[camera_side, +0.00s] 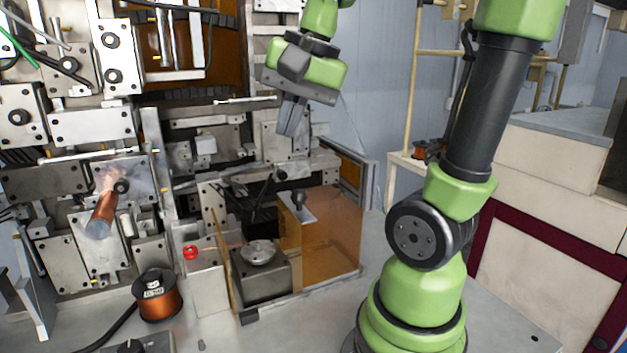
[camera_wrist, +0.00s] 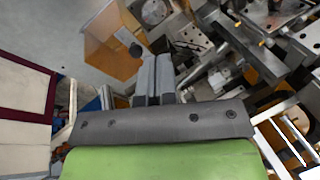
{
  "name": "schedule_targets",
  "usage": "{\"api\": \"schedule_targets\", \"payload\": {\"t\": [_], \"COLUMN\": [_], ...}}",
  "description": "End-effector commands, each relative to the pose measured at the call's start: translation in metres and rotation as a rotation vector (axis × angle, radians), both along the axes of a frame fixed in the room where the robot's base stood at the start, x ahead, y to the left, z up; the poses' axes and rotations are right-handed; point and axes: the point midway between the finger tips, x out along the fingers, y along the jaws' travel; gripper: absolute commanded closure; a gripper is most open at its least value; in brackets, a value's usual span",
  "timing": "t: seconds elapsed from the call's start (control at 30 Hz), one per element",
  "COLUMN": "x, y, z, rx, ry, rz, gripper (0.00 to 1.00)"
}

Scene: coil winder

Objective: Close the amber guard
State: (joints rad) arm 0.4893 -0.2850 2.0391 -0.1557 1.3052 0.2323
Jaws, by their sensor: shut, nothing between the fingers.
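The amber guard (camera_side: 335,232) is a see-through orange box-like cover at the right of the winder's low block, in the side view. A bracket with a dark round knob (camera_side: 298,198) stands at its left edge. The space over the round metal disc (camera_side: 259,252) is uncovered. In the wrist view the guard (camera_wrist: 112,42) is at the upper left, with the knob (camera_wrist: 136,50) near my fingertips in the picture. My gripper (camera_side: 287,132) is shut and empty, pointing down above the guard and apart from it in the side view. It also shows in the wrist view (camera_wrist: 153,62).
A copper wire spool (camera_side: 158,298) stands on the bench at the left front. A red button (camera_side: 191,252) is left of the block. The winder's metal plates and rods fill the left and back. Bare bench lies right of the guard.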

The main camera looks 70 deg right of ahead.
Motion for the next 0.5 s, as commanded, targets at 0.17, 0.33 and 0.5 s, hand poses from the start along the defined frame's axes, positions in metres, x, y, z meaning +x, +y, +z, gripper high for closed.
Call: {"api": "schedule_targets", "payload": {"t": [0.17,0.33,0.5], "x": [0.000,-0.020,-0.030], "y": [-0.092,-0.147,-0.166], "z": [-0.005,-0.015,-0.021], "rx": [0.197,0.338,0.395], "ry": [0.179,0.269,0.300], "rz": [-0.530,-0.863,-0.984], "gripper": [1.00,1.00,1.00]}}
